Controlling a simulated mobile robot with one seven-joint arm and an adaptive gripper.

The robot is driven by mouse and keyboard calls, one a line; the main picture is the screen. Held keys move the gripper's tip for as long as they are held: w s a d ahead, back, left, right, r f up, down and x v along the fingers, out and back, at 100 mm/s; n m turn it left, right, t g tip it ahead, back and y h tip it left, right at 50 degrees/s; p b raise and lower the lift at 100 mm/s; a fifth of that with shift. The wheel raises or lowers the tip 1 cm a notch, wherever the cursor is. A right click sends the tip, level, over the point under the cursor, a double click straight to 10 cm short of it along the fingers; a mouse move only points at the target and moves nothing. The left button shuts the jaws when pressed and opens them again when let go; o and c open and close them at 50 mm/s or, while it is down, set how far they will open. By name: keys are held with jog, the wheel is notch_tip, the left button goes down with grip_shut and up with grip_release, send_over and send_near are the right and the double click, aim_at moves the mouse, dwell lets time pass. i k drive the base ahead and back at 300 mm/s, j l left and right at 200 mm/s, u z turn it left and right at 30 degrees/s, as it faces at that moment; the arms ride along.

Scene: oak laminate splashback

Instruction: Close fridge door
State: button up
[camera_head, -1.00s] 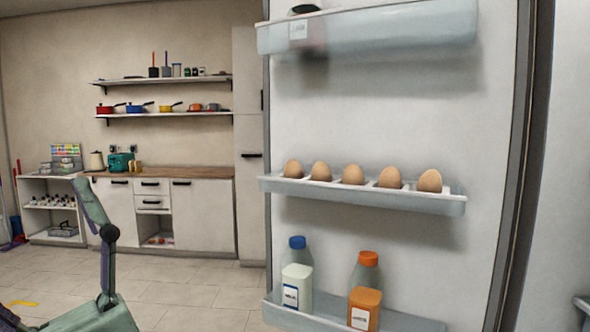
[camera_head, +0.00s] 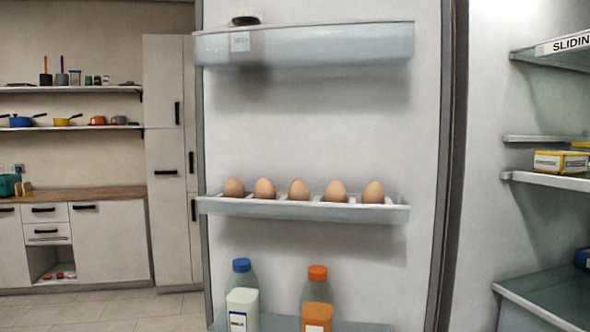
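The fridge door (camera_head: 320,125) stands open in the middle of the head view, its inner side facing me. Its egg rack (camera_head: 300,211) holds several brown eggs. A bottle with a blue cap (camera_head: 242,300) and a bottle with an orange cap (camera_head: 317,300) stand in the lower door shelf. The upper door bin (camera_head: 330,45) holds a dark-topped item. The fridge interior (camera_head: 510,220) is open at the right, with shelves. My gripper is not in view.
A yellow box (camera_head: 560,162) lies on a fridge shelf. Behind the door at left are a tall white cabinet (camera_head: 165,95), a counter with a wooden top (camera_head: 90,196) and wall shelves with pots. Tiled floor (camera_head: 120,310) is clear at lower left.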

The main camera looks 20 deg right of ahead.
aim_at(356, 94)
jog(key=i+l+u, duration=0.1)
jog(key=i+u, duration=0.4)
jog(key=i, duration=0.75)
jog(key=i+z, duration=0.1)
jog(key=i, duration=0.65)
jog(key=i+j, duration=0.15)
jog(key=i, duration=0.55)
jog(key=i+l+z, duration=0.1)
jog(key=i+z, duration=0.55)
jog(key=i, duration=0.15)
jog(key=i+j+z, duration=0.15)
jog(key=i+z, duration=0.2)
jog(key=z, duration=0.4)
jog(key=i+z, duration=0.15)
jog(key=z, duration=0.2)
jog(key=j+z, duration=0.1)
jog(key=z, duration=0.3)
jog(key=i+z, duration=0.1)
jog(key=z, duration=2.45)
jog(key=k+j+u, duration=0.25)
jog(key=k+u, duration=0.2)
jog(key=k+j+u, duration=0.4)
jog(key=i+l, duration=0.1)
